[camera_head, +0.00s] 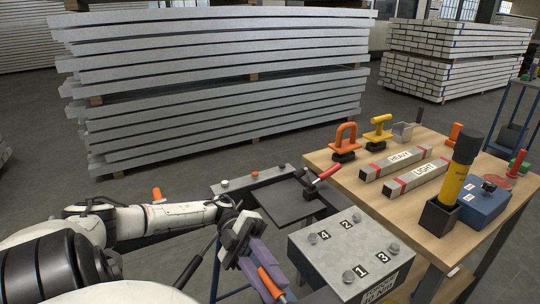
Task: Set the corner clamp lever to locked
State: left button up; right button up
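The corner clamp with a red-handled lever (327,173) sits at the right edge of a dark plate (283,203). The lever slants up to the right from its dark metal base. My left arm reaches in from the left, and its dark gripper (241,232) is in front of the plate, left of the numbered block and apart from the lever. A purple-grey piece (262,262) shows just past the gripper; I cannot tell whether it is held. Whether the fingers are open or shut is unclear. My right gripper is not in view.
A grey block (335,258) with numbered bolts stands close right of my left gripper. Behind the plate is a grey rail (249,182) with buttons. A wooden table (400,210) at right holds bars marked HEAVY and LIGHT (415,178), handles and a yellow-black cylinder (457,176).

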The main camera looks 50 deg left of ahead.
pick_arm(q)
jog(key=shift+a, duration=0.1)
jog(key=shift+w+a+f, duration=0.1)
jog(key=shift+a, duration=0.25)
jog(key=a+b, duration=0.1)
jog(key=a, duration=0.1)
jog(key=a+b, duration=0.1)
jog(key=a, duration=0.3)
jog(key=shift+w+a+b, duration=0.3)
jog(key=shift+b, duration=0.1)
